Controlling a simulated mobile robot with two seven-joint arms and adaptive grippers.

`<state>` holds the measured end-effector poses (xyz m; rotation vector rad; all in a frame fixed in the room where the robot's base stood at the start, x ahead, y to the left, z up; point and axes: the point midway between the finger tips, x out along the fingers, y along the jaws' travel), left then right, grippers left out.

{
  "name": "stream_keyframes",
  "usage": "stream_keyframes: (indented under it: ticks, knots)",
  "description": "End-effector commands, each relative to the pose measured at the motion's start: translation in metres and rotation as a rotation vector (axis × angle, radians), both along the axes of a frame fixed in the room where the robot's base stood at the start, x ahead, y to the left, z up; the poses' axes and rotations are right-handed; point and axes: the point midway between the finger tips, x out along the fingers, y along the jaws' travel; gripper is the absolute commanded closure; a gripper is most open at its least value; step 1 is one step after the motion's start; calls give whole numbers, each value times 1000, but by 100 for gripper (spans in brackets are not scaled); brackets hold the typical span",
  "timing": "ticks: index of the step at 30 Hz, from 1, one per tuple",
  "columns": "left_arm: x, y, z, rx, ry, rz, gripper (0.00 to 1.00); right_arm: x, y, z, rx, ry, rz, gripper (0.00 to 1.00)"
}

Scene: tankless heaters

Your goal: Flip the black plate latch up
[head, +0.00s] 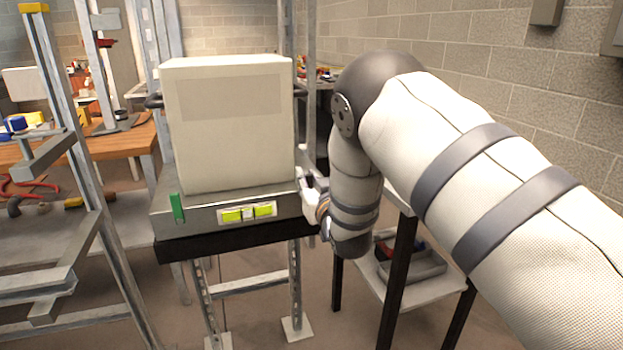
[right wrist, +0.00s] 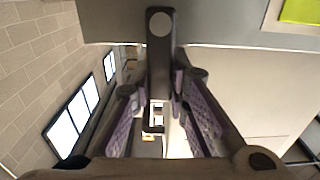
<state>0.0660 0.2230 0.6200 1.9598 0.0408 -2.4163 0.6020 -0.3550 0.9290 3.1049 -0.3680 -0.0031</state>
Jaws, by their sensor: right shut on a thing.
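The black plate latch (right wrist: 160,60) shows in the right wrist view as a long dark bar with a round grey pivot at its upper end, against a grey metal face. My right gripper (right wrist: 160,100) has its purple-padded fingers on either side of the bar and is shut on it. In the head view my right gripper (head: 308,186) is at the right side of the grey base (head: 200,217) under the pale box-shaped unit (head: 230,130). The latch cannot be made out there. My left gripper is not in view.
The base front carries a green tab (head: 178,208) and yellow-green labels (head: 248,213). A metal stand (head: 255,283) bears the unit. A metal frame (head: 75,160) and a wooden bench (head: 125,140) are on the left. A low white shelf (head: 425,287) stands below my right arm.

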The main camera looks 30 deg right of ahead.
Motion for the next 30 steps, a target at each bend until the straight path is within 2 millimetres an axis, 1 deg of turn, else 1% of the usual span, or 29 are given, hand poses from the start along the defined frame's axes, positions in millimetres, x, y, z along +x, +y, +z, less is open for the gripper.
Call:
stream_keyframes:
  ticks: [2,3,5,6,14,17,20,24,27,30]
  knots:
    - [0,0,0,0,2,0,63,0,0,0,-2,0,0,100]
    - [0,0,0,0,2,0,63,0,0,-1,-2,0,0,80]
    - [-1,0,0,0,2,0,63,0,0,-1,-1,0,0,67]
    - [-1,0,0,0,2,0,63,0,0,-1,-1,0,0,63]
    - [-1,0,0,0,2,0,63,0,0,0,1,0,0,63]
    - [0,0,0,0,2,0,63,-9,2,-1,1,2,-1,63]
    - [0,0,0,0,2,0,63,-32,7,-1,2,4,-1,63]
    - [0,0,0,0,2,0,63,-70,17,-1,2,4,0,63]
    - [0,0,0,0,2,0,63,-93,22,-1,1,3,0,63]
    - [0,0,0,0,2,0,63,-108,26,-1,0,1,0,63]
